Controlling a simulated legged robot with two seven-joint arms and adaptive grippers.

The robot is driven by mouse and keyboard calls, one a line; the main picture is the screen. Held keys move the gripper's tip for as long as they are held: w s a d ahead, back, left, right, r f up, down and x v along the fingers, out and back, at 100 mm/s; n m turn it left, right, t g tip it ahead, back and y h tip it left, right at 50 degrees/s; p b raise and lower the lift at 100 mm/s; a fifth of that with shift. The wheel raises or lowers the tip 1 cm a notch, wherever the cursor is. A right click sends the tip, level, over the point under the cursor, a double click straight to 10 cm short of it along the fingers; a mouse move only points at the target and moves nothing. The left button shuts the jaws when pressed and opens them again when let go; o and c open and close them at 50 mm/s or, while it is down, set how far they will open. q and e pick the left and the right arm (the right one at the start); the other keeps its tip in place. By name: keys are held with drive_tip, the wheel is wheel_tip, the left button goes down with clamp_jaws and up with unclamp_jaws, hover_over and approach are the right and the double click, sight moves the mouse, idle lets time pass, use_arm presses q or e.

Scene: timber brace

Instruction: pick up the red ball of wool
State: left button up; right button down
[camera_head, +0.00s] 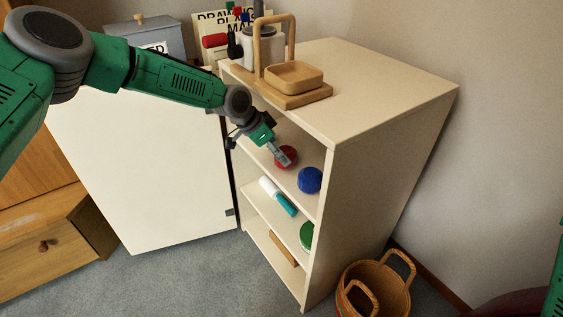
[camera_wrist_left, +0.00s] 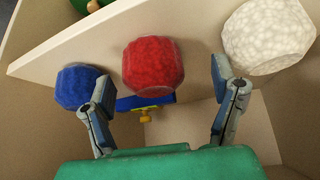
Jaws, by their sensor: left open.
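The red ball of wool (camera_head: 286,157) sits on the upper shelf of the open cabinet. In the left wrist view the red ball (camera_wrist_left: 153,66) lies ahead of and between my open fingers, which do not appear to touch it. My left gripper (camera_head: 280,153) reaches into the cabinet and partly covers the ball in the head view; it also shows in the left wrist view (camera_wrist_left: 164,92). A blue ball (camera_head: 310,180) lies beside the red one, close to one finger in the wrist view (camera_wrist_left: 79,86). A white ball (camera_wrist_left: 267,37) is near the other finger.
The cabinet (camera_head: 375,150) has its door (camera_head: 150,170) swung open to the left. Lower shelves hold a white and teal tube (camera_head: 278,197) and a green ball (camera_head: 307,236). A wooden stand (camera_head: 290,85) is on top. A basket (camera_head: 376,286) stands on the floor at right.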

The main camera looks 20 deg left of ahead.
use_arm(q)
drive_tip(key=shift+w+d+f, duration=0.2)
drive_tip(key=shift+d+f, duration=0.05)
drive_tip(key=shift+d, duration=0.35)
drive_tip(key=shift+w+d+f, duration=0.15)
drive_tip(key=shift+d+f, duration=0.1)
drive_tip(key=shift+d, duration=0.3)
drive_tip(key=shift+d+r, duration=0.1)
drive_tip(key=shift+d, duration=0.15)
drive_tip(key=shift+a, duration=0.6)
drive_tip(key=c, duration=1.3)
